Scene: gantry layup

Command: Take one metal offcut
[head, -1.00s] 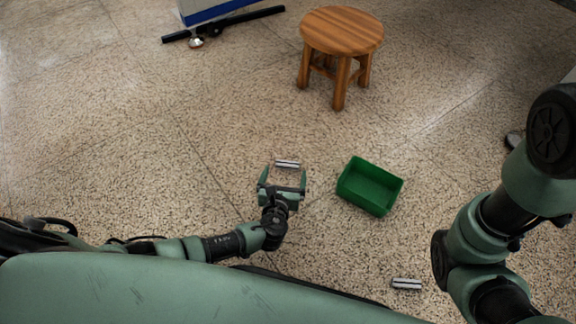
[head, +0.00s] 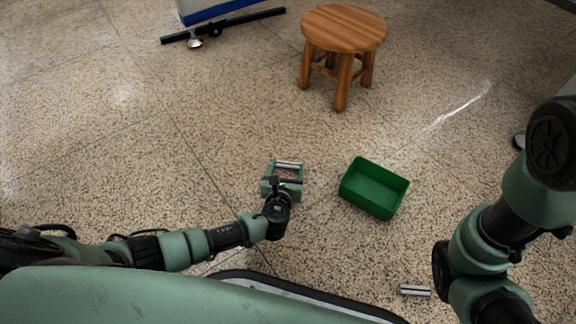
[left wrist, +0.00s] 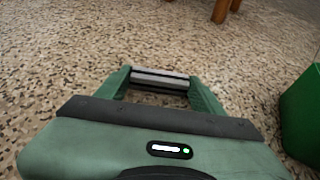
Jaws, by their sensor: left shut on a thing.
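A small silver metal offcut (head: 288,165) with a dark lengthwise band is between the fingertips of my left gripper (head: 286,168). In the left wrist view the offcut (left wrist: 160,78) spans from one green finger to the other, and the gripper (left wrist: 160,82) is shut on its two ends. Whether it touches the floor cannot be told. A second, similar offcut (head: 414,290) lies on the floor at the lower right, near my right arm. My right arm comes in at the right edge; its gripper is out of view.
An open green bin (head: 374,188) stands on the floor just right of my left gripper, and its side shows in the left wrist view (left wrist: 302,115). A wooden stool (head: 343,30) stands further back. The speckled floor to the left is clear.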

